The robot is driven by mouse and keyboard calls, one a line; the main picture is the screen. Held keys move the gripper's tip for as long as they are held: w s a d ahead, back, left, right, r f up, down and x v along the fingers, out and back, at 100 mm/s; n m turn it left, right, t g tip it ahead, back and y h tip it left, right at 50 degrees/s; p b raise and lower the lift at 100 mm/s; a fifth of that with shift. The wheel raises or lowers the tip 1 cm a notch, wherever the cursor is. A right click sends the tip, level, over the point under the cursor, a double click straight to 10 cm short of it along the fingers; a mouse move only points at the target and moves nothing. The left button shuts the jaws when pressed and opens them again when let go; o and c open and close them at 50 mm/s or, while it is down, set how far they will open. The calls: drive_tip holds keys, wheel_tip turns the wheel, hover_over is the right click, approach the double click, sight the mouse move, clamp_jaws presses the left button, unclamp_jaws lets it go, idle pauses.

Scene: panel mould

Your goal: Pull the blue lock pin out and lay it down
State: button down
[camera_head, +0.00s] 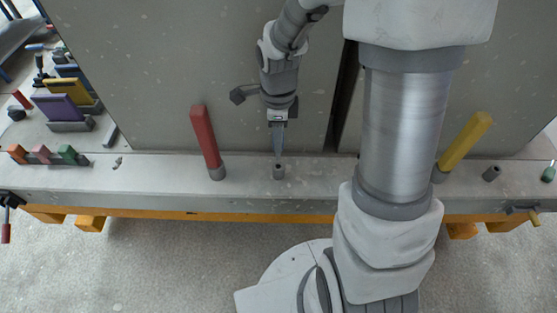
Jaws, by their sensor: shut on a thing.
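My gripper (278,148) points down over the concrete ledge, between the red pin and the dark vertical gap. Its narrow grey-blue fingers are seen edge-on and are shut. The blue lock pin does not show clearly; what I can see of the grip is too small and covered by the fingers to make out its shape.
A red pin (204,137) leans in a socket to the left, a yellow pin (466,142) to the right. Coloured blocks (67,105) crowd the left end. Large grey panels (180,60) rise behind the ledge (150,180).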

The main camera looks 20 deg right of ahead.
drive_tip(key=shift+r+p, duration=1.4)
drive_tip(key=shift+r, duration=0.65)
